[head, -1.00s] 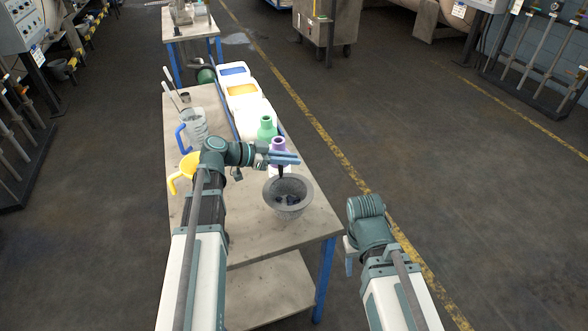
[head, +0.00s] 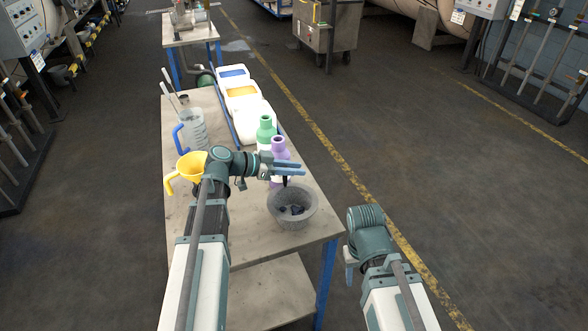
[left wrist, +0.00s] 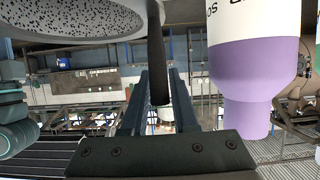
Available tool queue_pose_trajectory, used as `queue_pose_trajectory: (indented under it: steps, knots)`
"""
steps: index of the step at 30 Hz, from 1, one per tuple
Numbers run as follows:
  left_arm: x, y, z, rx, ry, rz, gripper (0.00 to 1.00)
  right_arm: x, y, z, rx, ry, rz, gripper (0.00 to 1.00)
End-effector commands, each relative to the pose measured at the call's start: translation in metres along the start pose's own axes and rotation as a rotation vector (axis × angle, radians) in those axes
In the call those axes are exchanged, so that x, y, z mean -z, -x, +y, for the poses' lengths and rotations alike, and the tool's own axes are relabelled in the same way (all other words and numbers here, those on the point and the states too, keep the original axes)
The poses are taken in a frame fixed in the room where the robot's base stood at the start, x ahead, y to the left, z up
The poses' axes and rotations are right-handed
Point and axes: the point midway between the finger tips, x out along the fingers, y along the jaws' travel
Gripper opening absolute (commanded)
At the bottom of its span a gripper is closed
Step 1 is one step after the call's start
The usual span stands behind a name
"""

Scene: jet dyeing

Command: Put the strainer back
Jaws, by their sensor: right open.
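The strainer (head: 292,207) is a grey perforated bowl with a black upright handle and some dark lumps inside. It is over the near right part of the table in the head view. My left gripper (head: 303,168) is shut on the handle. In the left wrist view the handle (left wrist: 157,60) runs between the two fingertips (left wrist: 159,75), and the perforated bowl (left wrist: 75,20) is at the top left. I cannot tell whether the bowl touches the table. My right gripper (head: 349,273) is open and empty, right of the table, with its fingers only partly visible.
The purple-topped bottle (head: 279,150) stands close behind the strainer, with a green-topped bottle (head: 265,127) behind it. A yellow funnel-shaped cup (head: 190,165), a jug with blue handle (head: 194,130) and white bins (head: 240,92) stand on the table (head: 255,245). Its near end is bare.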

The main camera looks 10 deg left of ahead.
Motion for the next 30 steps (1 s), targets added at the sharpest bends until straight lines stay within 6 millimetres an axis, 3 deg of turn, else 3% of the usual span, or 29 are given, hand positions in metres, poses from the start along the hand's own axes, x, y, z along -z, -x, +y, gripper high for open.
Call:
queue_pose_trajectory:
  steps: [3,14,30]
  knots:
    - [0.0,0.0,0.0,0.0,0.0,0.0,0.47,0.0,0.0,0.0,0.0,0.0,0.0,0.51]
    - [0.004,0.005,0.0,0.001,0.001,0.0,0.47,0.0,0.005,0.001,0.0,0.0,0.0,0.51]
    - [0.005,0.103,0.0,0.002,0.001,0.001,0.47,-0.003,0.044,0.004,0.0,0.0,0.0,0.51]
